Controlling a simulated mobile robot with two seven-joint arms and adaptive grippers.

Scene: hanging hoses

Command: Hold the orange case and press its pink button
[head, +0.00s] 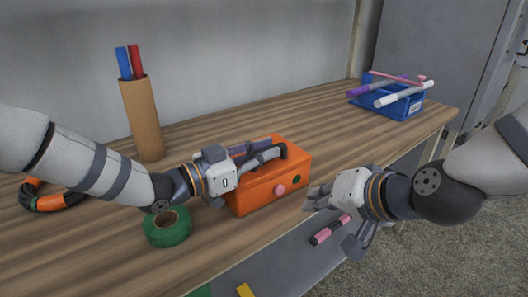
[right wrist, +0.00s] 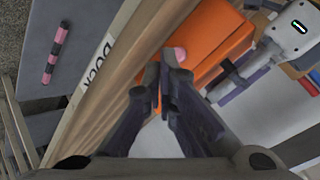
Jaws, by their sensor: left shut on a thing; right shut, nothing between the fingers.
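The orange case (head: 262,203) stands on the wooden table near its front edge. Its round pink button (head: 279,190) is on the front face, beside a dark green dot (head: 297,179). My left gripper (head: 264,153) lies over the top of the case and is shut on it, seemingly at the dark handle (head: 284,149); the exact grip is partly hidden. My right gripper (head: 309,200) is shut and empty, in front of the case and right of the button. In the right wrist view, its fingertips (right wrist: 162,72) point at the case (right wrist: 212,40), close to the button (right wrist: 179,55); contact cannot be told.
A green tape roll (head: 167,229) sits left of the case. A cardboard tube (head: 143,118) with red and blue sticks stands behind. A blue tray (head: 398,107) with pens is at the far right. A pink-and-black stick (head: 329,230) lies on a grey surface below the table edge.

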